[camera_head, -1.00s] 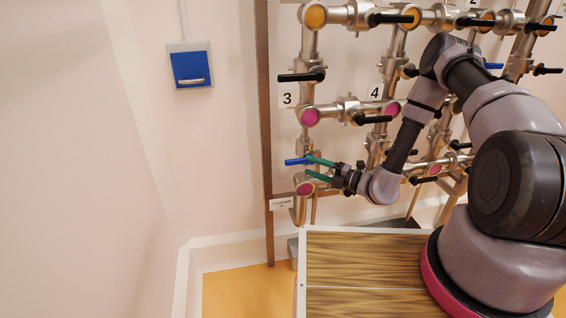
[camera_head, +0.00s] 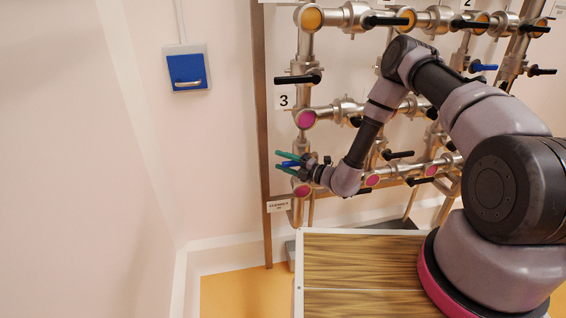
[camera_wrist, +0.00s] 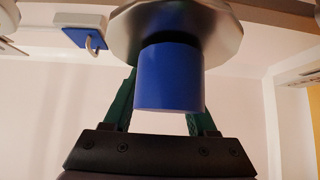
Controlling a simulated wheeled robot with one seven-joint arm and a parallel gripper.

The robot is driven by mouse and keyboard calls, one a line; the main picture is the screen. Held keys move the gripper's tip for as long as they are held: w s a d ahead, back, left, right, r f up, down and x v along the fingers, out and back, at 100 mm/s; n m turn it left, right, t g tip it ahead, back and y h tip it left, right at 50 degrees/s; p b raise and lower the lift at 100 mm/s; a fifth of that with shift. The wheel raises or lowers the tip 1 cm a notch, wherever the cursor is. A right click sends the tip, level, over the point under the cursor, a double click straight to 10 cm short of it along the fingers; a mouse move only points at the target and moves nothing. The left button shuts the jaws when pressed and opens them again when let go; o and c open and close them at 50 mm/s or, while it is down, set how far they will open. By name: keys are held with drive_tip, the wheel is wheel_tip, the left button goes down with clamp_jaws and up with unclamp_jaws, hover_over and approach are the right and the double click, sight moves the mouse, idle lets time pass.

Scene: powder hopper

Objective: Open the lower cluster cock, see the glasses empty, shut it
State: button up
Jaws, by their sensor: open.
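The lower cluster cock has a blue lever handle (camera_head: 288,164) low on the left pipe column, just above a pink sight glass (camera_head: 302,190). My gripper (camera_head: 285,161) is open at this handle, its two green fingers on either side of it in the head view. In the wrist view the blue handle (camera_wrist: 169,78) points end-on at the camera between the fingers (camera_wrist: 162,110), with a steel fitting (camera_wrist: 175,25) behind it. Contact between fingers and handle cannot be told. Another pink glass (camera_head: 305,119) sits higher on the column, beside the label 3.
Several black-handled valves (camera_head: 298,79) and orange glasses (camera_head: 310,18) line the pipework above and to the right. A blue wall box (camera_head: 187,70) hangs left. A wood-topped surface (camera_head: 360,270) stands below.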

drive_tip(key=shift+c, duration=0.3)
clamp_jaws()
idle(1.1)
